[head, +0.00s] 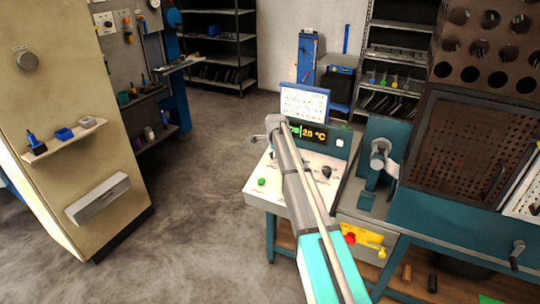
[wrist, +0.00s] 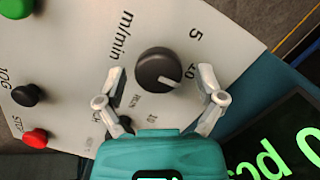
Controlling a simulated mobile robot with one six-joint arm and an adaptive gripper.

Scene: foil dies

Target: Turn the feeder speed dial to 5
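The feeder speed dial (wrist: 158,70) is a round dark knob on a white panel in the wrist view. Beside it are the printed "m/min", a "5" at its upper right and a "10" at its right. A short white mark on the knob points to the lower right, away from the 5. My gripper (wrist: 161,78) is open, one finger on each side of the dial, with visible gaps between both fingers and the knob. In the head view my arm covers part of the control panel (head: 263,196), and I cannot make out the gripper there.
In the wrist view a green button (wrist: 15,8), a black JOG button (wrist: 27,95) and a red STOP button (wrist: 36,138) lie left of the dial. A lit display (wrist: 280,145) is at lower right. In the head view a black knob (head: 326,172) stands right of my arm.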

